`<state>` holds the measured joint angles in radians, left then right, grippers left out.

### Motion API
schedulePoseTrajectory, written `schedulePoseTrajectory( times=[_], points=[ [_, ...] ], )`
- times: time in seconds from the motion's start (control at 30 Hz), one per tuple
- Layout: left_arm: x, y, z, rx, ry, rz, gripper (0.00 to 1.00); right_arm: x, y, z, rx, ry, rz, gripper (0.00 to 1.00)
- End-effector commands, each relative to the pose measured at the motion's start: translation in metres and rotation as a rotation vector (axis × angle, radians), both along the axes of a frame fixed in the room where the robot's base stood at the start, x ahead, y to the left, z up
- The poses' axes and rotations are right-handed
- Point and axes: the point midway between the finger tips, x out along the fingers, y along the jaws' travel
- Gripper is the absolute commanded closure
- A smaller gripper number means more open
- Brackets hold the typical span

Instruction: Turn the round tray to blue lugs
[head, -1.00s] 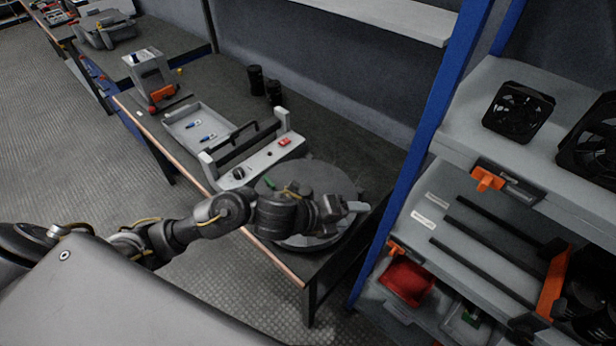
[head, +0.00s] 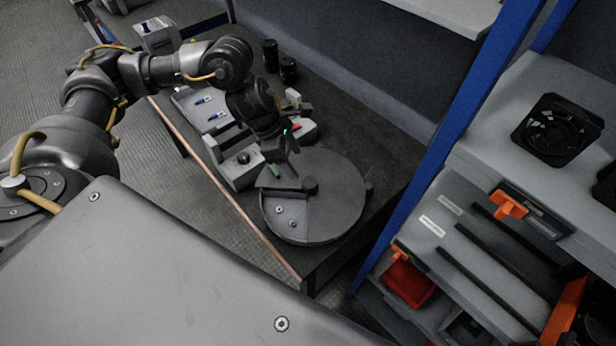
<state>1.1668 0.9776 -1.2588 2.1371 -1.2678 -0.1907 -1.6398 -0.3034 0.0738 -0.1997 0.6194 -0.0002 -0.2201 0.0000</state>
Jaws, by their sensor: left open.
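The round tray (head: 335,205) is a dark disc at the near right corner of the bench, with a small knob at its centre. A lighter sector at its front left shows two small silver round pieces (head: 286,217). A small green piece (head: 273,170) shows at its back left edge. My left gripper (head: 284,172) is open and points down over the tray's back left part; I cannot tell whether it touches. No blue lugs show on the tray; its far left edge is partly hidden by the gripper. My right gripper is out of view.
A grey tray (head: 190,101) holding blue-tipped pieces (head: 212,116) lies behind my left arm. A grey fixture (head: 238,168) stands close left of the round tray. Two black cylinders (head: 288,70) stand at the back. A blue rack post (head: 424,160) rises to the right.

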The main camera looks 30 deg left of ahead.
Motion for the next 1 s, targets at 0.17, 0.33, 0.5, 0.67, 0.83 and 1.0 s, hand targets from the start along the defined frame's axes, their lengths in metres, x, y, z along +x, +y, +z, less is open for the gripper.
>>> schedulePoseTrajectory(
  times=[0.17,0.33,0.5,0.67,0.83,1.0],
  points=[
    [0.004,-0.011,-0.030,-0.001,0.007,0.003,0.38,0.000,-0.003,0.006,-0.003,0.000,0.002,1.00],
    [0.008,-0.022,-0.059,-0.001,0.006,0.003,0.38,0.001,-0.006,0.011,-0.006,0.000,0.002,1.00],
    [0.013,-0.029,-0.079,-0.001,0.005,0.004,0.38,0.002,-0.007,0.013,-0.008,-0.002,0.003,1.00],
    [0.015,-0.032,-0.087,0.000,0.001,0.005,0.38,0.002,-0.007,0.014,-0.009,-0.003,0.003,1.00],
    [0.015,-0.032,-0.089,0.000,0.001,0.004,0.38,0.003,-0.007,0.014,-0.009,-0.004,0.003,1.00],
    [0.015,-0.032,-0.089,0.000,0.001,0.004,0.46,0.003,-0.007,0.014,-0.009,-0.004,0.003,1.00]
  ],
)
